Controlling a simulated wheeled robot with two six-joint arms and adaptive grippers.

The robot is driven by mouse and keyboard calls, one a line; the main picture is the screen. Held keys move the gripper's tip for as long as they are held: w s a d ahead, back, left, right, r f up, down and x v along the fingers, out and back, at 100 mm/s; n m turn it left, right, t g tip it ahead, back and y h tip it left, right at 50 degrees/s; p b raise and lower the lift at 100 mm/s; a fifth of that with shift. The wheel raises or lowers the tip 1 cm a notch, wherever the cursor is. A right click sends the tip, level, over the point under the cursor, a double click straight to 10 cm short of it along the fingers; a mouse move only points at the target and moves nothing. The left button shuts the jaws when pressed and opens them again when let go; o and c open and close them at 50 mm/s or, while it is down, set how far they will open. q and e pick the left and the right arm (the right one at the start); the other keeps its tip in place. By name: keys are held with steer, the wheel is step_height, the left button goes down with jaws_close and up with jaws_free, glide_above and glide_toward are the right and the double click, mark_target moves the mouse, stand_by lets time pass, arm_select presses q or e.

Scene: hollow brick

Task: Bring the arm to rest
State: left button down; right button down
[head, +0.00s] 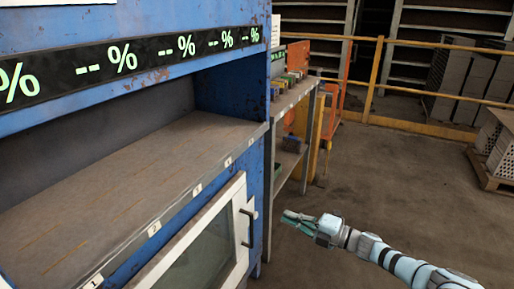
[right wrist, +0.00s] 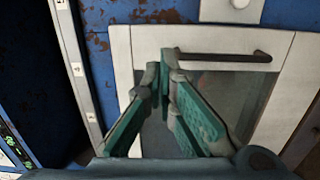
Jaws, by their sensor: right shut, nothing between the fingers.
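My right gripper (head: 290,217) reaches in from the lower right in the head view, in front of the white-framed door at the blue machine's right end. Its fingers are shut and hold nothing. In the right wrist view the green-padded fingers (right wrist: 166,58) come together at their tips, in front of the door (right wrist: 285,85) and just left of its dark bar handle (right wrist: 225,57). I cannot tell whether the fingertips touch the door. The handle also shows in the head view (head: 249,222). My left gripper is not in view.
The blue machine (head: 230,95) has an empty shelf (head: 120,175) with numbered labels along its edge. A side rack (head: 296,92) with small coloured items stands beyond it. Yellow railings (head: 375,75) and a pallet of bricks (head: 495,150) are further back. The floor (head: 400,180) around my right arm is clear.

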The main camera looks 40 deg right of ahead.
steer(key=shift+f, duration=0.1)
